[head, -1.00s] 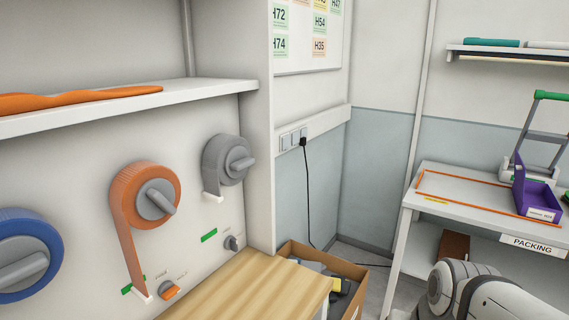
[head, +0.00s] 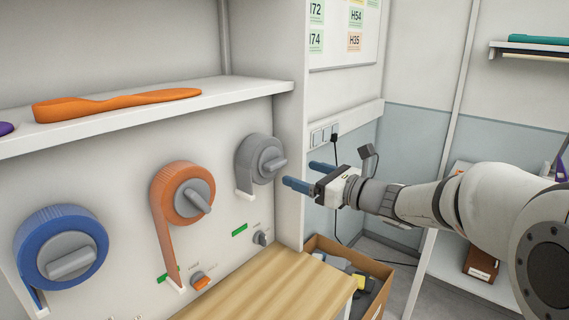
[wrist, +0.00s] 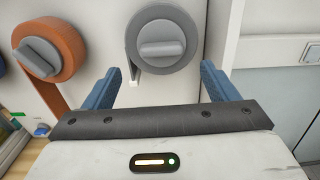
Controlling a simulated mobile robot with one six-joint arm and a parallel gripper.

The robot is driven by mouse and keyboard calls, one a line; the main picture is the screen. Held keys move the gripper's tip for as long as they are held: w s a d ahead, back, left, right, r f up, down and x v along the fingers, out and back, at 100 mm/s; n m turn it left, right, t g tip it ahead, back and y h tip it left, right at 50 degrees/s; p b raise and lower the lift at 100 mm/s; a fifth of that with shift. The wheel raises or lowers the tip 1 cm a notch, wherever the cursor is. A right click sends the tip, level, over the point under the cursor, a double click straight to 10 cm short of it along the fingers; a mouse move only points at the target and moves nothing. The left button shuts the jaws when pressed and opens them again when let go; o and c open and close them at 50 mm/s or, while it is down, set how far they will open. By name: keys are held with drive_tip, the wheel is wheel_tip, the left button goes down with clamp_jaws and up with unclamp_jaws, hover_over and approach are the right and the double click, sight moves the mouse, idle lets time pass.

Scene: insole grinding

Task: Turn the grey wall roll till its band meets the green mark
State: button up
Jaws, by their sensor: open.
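The grey wall roll (head: 261,159) is mounted on the white panel, with a grey knob across its middle. Its short grey band hangs at its left side and ends in a white tip (head: 245,196). The green mark (head: 239,230) is on the panel below, apart from the tip. My gripper (head: 302,175) is open and empty, a little right of the roll, its blue fingers pointing at the panel. In the wrist view the grey roll (wrist: 161,38) lies ahead, between and beyond the fingers, and nothing touches it.
An orange roll (head: 183,193) with its band down by a green mark and a blue roll (head: 61,246) are to the left. A wooden bench top (head: 255,288) is below, beside an open cardboard box (head: 376,270). A shelf (head: 230,90) is above.

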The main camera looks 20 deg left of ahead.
sight(280, 165)
drive_tip(key=p+x, duration=0.1)
drive_tip(key=x, duration=0.6)
drive_tip(key=shift+w+a+p, duration=0.2)
drive_tip(key=shift+a+p, duration=0.1)
drive_tip(key=shift+c, duration=0.2)
drive_tip(key=c, duration=1)
